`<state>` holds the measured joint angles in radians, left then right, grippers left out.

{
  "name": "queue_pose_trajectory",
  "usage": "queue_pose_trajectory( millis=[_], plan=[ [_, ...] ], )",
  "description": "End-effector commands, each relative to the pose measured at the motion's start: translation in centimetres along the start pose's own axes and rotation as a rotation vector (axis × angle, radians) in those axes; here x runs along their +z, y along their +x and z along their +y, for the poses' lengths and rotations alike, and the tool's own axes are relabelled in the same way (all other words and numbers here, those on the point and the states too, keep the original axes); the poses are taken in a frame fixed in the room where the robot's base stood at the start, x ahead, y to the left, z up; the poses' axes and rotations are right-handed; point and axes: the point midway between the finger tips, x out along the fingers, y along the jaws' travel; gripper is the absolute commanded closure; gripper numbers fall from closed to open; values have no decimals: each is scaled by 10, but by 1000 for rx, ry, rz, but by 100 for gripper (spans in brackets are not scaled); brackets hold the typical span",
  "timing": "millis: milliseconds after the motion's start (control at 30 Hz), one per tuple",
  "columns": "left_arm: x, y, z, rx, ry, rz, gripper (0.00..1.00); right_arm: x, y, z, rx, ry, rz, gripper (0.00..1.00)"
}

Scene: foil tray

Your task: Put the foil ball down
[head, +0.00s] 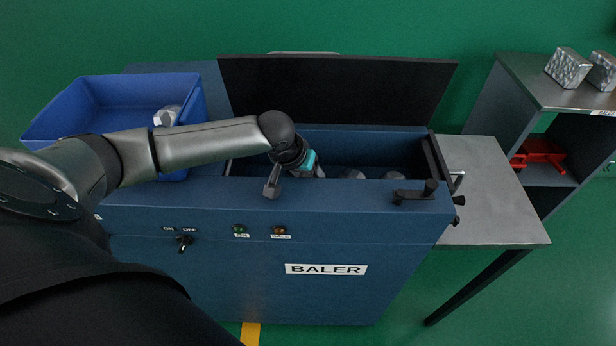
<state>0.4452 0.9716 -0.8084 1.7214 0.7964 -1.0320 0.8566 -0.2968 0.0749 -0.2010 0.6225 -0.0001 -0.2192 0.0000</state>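My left arm reaches in from the left, over the blue bin, to the open chamber of the blue baler (200,207). My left gripper (290,181), with a teal band, points down at the chamber's left part, by the front wall. One grey finger shows in front of the wall's top edge; whether the fingers are apart or hold anything is unclear. Grey foil balls (354,174) lie in the chamber to the right of the gripper, partly hidden by the front wall. Another foil piece (168,115) is in the blue bin (140,88). My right gripper is out of view.
The baler's black lid (340,88) stands open behind the chamber. A black latch (415,192) sits on the front wall's right end. A bare grey table (490,190) stands at right, beside a shelf (535,85) with foil bales (568,67) and a red object (540,152).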

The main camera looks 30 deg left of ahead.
Motion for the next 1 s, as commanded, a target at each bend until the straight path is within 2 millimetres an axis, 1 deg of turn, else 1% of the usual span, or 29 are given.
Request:
queue_pose_trajectory(
  millis=[167,200,433,667,767,867,1000],
  plan=[
    [0,2,0,0,0,0,91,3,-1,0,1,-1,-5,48],
    [0,1,0,0,0,0,30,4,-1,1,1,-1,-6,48],
    [0,1,0,0,0,0,4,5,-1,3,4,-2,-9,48],
    [0,1,0,0,0,0,4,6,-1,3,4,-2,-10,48],
    [-1,-3,0,-1,0,0,4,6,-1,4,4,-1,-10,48],
    [-1,-14,0,0,0,0,4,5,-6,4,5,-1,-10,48],
    [-2,-40,0,-2,2,1,4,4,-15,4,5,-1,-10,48]
  ],
)
